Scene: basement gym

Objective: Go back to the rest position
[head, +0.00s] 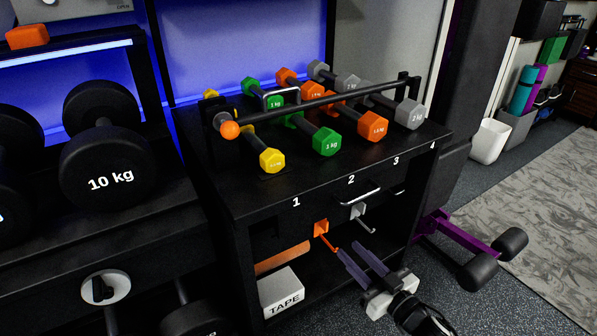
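My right gripper (351,250) comes in from the lower right. Its two fingers are apart with nothing between them. It is in front of the black cabinet (228,200), just below the small orange hook (321,229) and grey hook (358,211) on its front. The picture does not show whether a fingertip touches the orange hook. My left gripper is not in view.
Yellow (271,160), green (325,141), orange (372,126) and grey (409,113) dumbbells lie on the cabinet. A white TAPE box (282,292) sits on its lower shelf. Purple equipment (465,232) stands right. Open floor (445,275) lies right of my gripper.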

